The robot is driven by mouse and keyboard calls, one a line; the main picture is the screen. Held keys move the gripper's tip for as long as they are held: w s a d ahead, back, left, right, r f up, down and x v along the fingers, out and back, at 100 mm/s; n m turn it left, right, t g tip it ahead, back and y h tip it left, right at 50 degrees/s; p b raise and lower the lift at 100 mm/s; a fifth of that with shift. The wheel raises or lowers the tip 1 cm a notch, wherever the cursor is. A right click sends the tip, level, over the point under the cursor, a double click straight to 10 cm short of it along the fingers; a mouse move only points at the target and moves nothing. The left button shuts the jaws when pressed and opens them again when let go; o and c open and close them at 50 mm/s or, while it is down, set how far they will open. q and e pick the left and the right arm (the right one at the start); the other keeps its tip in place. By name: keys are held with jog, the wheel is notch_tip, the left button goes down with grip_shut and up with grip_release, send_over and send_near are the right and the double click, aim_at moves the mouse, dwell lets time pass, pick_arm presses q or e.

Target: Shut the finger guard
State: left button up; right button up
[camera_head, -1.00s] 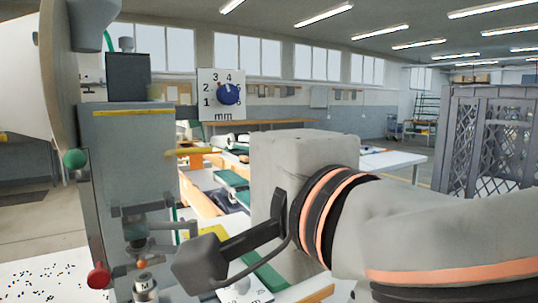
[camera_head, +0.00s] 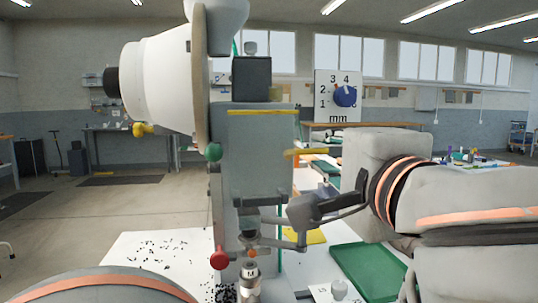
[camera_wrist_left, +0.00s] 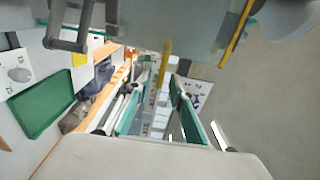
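The grey eyelet press (camera_head: 258,165) stands centre in the head view. What looks like its finger guard is a thin grey bracket (camera_head: 287,245) at tool height. It sticks out to the right and shows as a U in the left wrist view (camera_wrist_left: 66,44). The die (camera_head: 250,272) marked M is uncovered from this side. My left gripper (camera_head: 385,165), a grey block on a wrist with orange bands, is right of the press; its fingers are hidden. Its dark camera mount (camera_head: 312,208) overlaps the bracket's upper part; contact cannot be told. My right gripper is out of view.
A red knob (camera_head: 219,259) and a green knob (camera_head: 213,152) sit on the press's left edge. A yellow bar (camera_head: 306,152) juts right. A green tray (camera_head: 368,270) and a yellow pad (camera_head: 314,236) lie right of the press. Small dark eyelets dot the white table (camera_head: 125,262).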

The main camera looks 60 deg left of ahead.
pick_arm(q)
grip_shut()
jog(key=c, duration=0.6)
grip_release()
jog(key=shift+v, duration=1)
jog(key=shift+f, duration=0.1)
jog(key=shift+s+d+f, duration=0.1)
jog(key=shift+d+f, duration=0.05)
jog(key=shift+d, duration=0.25)
jog(key=shift+s+d+f, duration=0.1)
jog(key=shift+d+f, duration=0.05)
jog(key=shift+d, duration=0.25)
